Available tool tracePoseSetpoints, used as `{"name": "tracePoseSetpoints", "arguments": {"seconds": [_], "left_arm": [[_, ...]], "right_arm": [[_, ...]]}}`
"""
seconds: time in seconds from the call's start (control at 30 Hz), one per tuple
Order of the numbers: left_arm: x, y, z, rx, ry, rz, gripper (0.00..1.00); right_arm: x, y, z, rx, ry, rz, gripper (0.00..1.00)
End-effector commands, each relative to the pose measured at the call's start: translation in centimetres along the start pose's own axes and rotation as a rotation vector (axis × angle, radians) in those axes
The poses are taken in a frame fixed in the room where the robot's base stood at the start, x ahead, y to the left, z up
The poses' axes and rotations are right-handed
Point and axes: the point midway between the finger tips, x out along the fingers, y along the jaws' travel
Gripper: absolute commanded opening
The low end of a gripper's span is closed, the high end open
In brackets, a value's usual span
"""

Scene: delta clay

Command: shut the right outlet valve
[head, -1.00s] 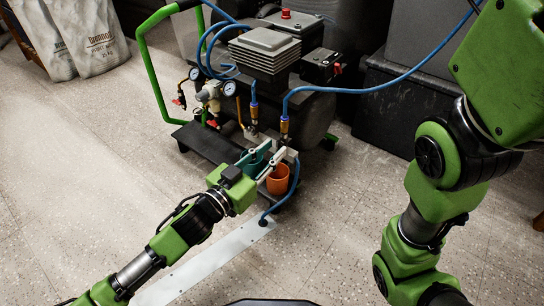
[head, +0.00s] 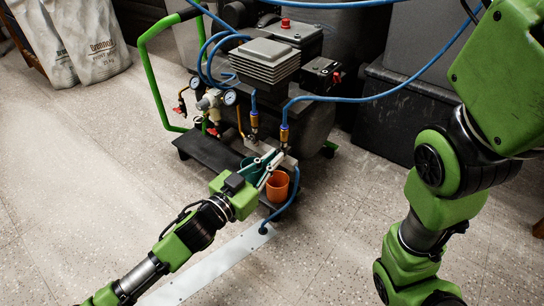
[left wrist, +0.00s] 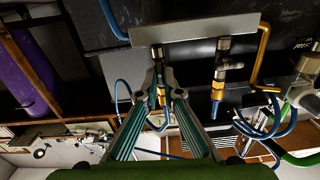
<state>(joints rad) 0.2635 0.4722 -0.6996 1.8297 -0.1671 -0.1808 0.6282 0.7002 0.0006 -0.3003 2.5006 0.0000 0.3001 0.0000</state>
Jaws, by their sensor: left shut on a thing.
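The right outlet valve, with its brass fitting (head: 284,133) and blue hose, is at the front of the compressor (head: 270,60). It also shows in the left wrist view (left wrist: 160,95), upside down. My left gripper (head: 278,154) reaches in from the lower left, its pale fingers close together just below this fitting. In the left wrist view my fingertips (left wrist: 165,76) are shut on the valve's handle, which they largely hide, so I cannot tell its angle. The left outlet valve (head: 254,120) stands beside it, apart from my fingers. My right gripper is out of view.
A blue hose (head: 293,190) hangs beside the orange cup. Gauges (head: 230,97) are at the left. The floor (head: 90,180) to the left is free.

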Motion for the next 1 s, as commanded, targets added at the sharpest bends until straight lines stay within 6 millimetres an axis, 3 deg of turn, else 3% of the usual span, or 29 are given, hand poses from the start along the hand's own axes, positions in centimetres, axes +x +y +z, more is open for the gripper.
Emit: {"name": "tracePoseSetpoints", "arguments": {"seconds": [0.5,1.0], "left_arm": [[0.0,0.2,-0.4,0.422,-0.004,0.0,0.0],[0.0,0.4,0.0,0.898,-0.002,0.002,0.0]], "right_arm": [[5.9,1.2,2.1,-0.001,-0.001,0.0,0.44],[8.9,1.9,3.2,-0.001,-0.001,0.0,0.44]]}}
